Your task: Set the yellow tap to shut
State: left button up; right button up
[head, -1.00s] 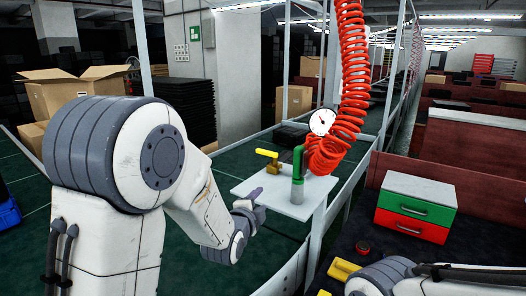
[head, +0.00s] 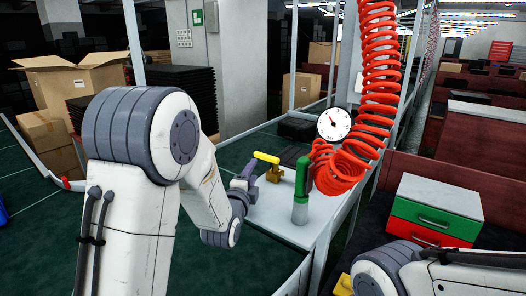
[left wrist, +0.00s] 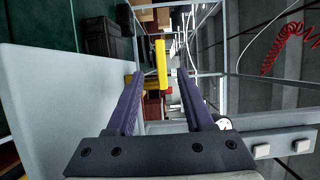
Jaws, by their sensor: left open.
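The yellow tap stands on a pale plate (head: 255,213) at the conveyor; its yellow lever (head: 267,157) sits on a brass-coloured body (head: 274,174) and points left, toward my left gripper. My left gripper (head: 246,178) is open, with purple fingers, just left of the tap. In the left wrist view the yellow lever (left wrist: 161,65) shows ahead, in line with the gap between the open fingers (left wrist: 158,88). No grip on it shows. My right arm is at the lower right of the head view; its gripper is not visible.
A green-handled fitting (head: 301,190) stands just right of the tap on the plate. Behind it are a coiled red hose (head: 380,90) and a round gauge (head: 334,124). A green and red drawer box (head: 436,209) stands at the right. Cardboard boxes (head: 70,78) stand at the left.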

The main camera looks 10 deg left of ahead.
aim_at(260, 156)
pick_arm(q)
jog(key=w+p, duration=0.4)
jog(key=w, duration=0.6)
jog(key=shift+r, duration=0.15)
jog(key=shift+w, duration=0.5)
grip_shut()
jog(key=shift+f, duration=0.2)
dwell(0.5)
